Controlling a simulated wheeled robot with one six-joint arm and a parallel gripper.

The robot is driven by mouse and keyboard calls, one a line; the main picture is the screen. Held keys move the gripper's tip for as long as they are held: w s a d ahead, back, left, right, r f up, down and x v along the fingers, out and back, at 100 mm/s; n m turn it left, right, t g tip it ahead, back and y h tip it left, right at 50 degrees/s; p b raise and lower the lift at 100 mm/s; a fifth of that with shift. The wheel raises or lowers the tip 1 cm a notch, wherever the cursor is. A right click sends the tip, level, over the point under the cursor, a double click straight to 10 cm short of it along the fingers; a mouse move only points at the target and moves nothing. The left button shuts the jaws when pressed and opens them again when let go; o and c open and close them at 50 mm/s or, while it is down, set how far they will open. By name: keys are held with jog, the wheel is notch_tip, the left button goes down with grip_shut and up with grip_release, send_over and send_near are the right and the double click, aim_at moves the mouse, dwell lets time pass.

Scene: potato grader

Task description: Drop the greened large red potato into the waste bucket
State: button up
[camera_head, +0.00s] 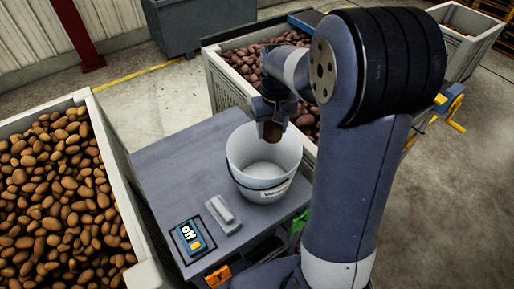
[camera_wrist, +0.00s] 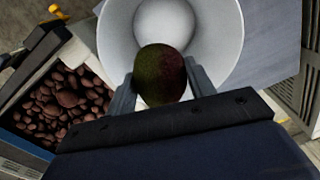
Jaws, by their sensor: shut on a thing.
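The greened red potato (camera_wrist: 160,75) is dark green on its left side and dark reddish on its right in the wrist view. My gripper (camera_wrist: 160,82) is shut on it, one finger on each side.
The grey table (camera_head: 165,165) also holds a grey handheld object (camera_head: 223,214) and a blue device with a display (camera_head: 190,237). A crate of brown potatoes (camera_head: 118,200) stands left; a crate of red potatoes (camera_head: 222,85) stands behind. A grey bin (camera_head: 185,25) is farther back.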

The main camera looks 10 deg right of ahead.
jog(key=shift+w, duration=0.3)
jog(key=shift+f, duration=0.2)
notch_tip(320, 180, down, 6)
jog(key=b, duration=0.4)
jog(key=shift+r+b, duration=0.2)
jog(key=shift+b, duration=0.2)
jog(key=o, duration=1.1)
jog(key=shift+o, duration=0.2)
jog(key=shift+r, duration=0.1)
notch_tip(320, 180, up, 11)
jog(key=shift+d+f+b, duration=0.15)
jog(key=shift+b, duration=0.3)
jog(key=shift+f, duration=0.1)
